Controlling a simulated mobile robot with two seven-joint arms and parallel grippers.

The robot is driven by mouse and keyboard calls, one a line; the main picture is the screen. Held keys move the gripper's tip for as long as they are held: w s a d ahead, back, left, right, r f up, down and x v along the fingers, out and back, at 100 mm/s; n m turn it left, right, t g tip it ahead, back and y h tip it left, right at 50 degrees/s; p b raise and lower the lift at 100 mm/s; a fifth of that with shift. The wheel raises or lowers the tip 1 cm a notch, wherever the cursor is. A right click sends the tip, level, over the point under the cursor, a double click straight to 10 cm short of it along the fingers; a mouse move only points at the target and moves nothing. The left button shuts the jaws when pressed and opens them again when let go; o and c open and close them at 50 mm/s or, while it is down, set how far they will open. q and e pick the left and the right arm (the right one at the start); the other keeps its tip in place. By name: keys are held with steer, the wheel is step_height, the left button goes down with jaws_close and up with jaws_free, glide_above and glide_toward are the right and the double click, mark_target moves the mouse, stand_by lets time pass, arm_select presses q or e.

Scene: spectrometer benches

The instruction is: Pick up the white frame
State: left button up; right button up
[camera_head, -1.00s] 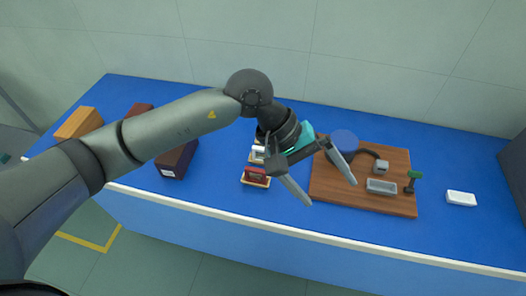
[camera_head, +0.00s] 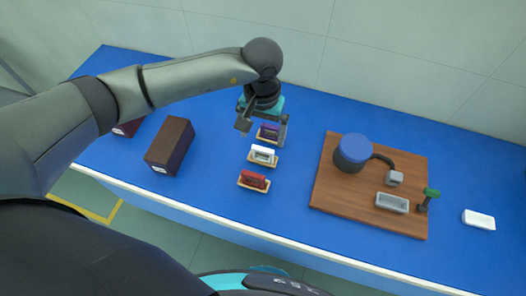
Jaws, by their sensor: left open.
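The white frame (camera_head: 263,154) sits in a shallow tan tray on the blue bench, the middle one of a short row. A purple frame (camera_head: 268,133) is behind it and a red frame (camera_head: 254,180) is in front of it, each in a similar tray. My left gripper (camera_head: 263,131) is open and empty. In the picture its fingers lie around the purple frame, just behind the white frame; its height above the bench is hard to judge. The white frame shows almost fully. My right gripper is not in view.
A brown box (camera_head: 170,146) stands left of the trays, with a dark red box (camera_head: 128,128) partly hidden by my arm. A wooden board (camera_head: 335,190) with a blue-topped cylinder (camera_head: 353,152) lies to the right. A white block (camera_head: 479,219) is farther right.

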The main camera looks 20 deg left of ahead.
mark_target(263, 149)
arm_select(q)
steer(key=shift+f, duration=3.95)
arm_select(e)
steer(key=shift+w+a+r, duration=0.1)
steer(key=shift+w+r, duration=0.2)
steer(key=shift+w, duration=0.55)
arm_select(q)
steer(key=shift+c, duration=0.2)
steer(key=shift+w, duration=0.1)
steer(key=c, duration=1.2)
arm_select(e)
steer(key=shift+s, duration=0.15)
arm_select(q)
steer(key=shift+r, duration=0.2)
steer(key=shift+c, duration=0.2)
